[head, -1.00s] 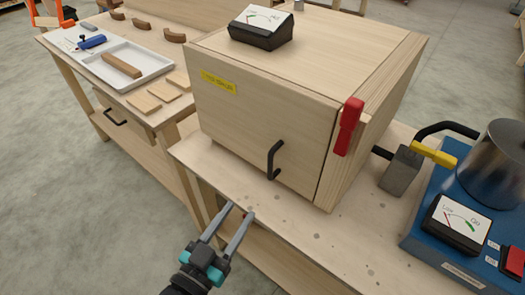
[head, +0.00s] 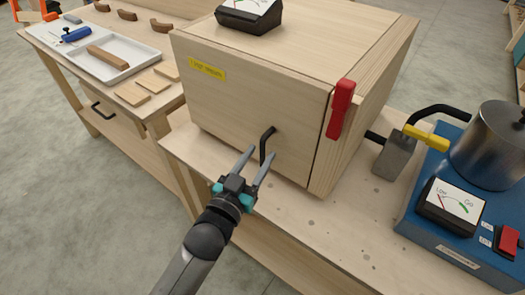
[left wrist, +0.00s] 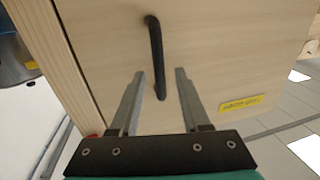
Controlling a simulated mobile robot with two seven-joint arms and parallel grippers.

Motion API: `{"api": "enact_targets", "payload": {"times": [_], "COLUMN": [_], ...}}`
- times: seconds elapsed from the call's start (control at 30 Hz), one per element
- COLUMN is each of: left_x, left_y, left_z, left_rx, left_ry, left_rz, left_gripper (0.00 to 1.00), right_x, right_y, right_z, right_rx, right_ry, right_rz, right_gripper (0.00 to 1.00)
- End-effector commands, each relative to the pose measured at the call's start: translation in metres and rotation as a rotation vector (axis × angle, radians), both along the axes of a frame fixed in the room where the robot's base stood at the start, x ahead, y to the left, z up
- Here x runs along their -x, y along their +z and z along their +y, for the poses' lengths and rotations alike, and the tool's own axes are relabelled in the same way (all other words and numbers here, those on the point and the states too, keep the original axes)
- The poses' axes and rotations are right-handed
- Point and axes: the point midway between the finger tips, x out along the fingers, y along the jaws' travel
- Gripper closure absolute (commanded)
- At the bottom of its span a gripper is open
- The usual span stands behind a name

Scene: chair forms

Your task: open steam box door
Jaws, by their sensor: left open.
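The wooden steam box (head: 290,90) stands on a wooden bench. Its front door (head: 245,115) is closed and carries a yellow label (head: 208,69) and a black bar handle (head: 265,146). A red latch lever (head: 340,108) sits upright at the door's right edge. My left gripper (head: 260,155) is open at the handle, with a finger to each side of it in the head view. In the left wrist view the handle (left wrist: 156,58) reaches down between the two open fingertips (left wrist: 160,75); I cannot tell whether they touch it. My right gripper is not in view.
A blue steam generator (head: 450,215) with a metal pot (head: 488,145) and a gauge (head: 450,205) stands right of the box. A black gauge (head: 248,14) sits on top. Another bench at the left holds a white tray (head: 105,75) and wood pieces. The floor at lower left is clear.

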Motion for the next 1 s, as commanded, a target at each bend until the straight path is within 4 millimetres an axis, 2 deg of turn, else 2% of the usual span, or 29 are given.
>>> {"api": "enact_targets", "payload": {"times": [0.2,0.57,1.0], "left_x": [-0.018,-0.022,-0.021], "left_y": [-0.001,0.0,0.0], "left_z": [-0.009,-0.01,-0.01], "left_rx": [0.001,0.001,0.001], "left_ry": [-0.001,-0.001,0.0], "left_rz": [0.0,0.0,0.0], "left_gripper": [0.53,0.53,1.0], "right_x": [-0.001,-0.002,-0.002], "right_y": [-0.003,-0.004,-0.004], "right_z": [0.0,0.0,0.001], "right_rx": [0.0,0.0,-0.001], "right_ry": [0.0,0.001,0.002], "right_rz": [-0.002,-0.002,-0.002], "right_gripper": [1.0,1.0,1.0]}}
